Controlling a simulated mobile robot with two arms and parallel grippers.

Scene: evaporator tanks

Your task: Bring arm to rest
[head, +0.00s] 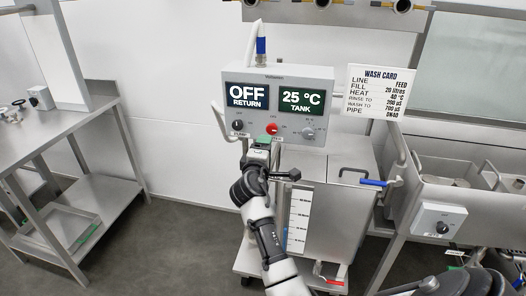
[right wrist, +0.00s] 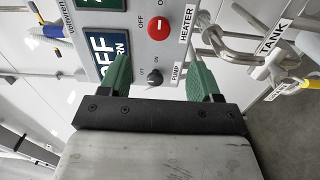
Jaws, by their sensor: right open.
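My right gripper (head: 262,144) is at the lower front of the control box (head: 318,83) on the tank. In the right wrist view its two green fingers (right wrist: 159,80) are open with nothing between them. The dark pump knob (right wrist: 155,77) shows in the gap between the fingers, behind them. I cannot tell whether a finger touches the box. My left gripper cannot be made out.
The steel tank (head: 335,215) stands below the box, with a blue-handled valve (head: 373,182) at right. A wash card (head: 378,92) hangs beside the box. A metal pipe handle (right wrist: 235,50) is close to the right finger.

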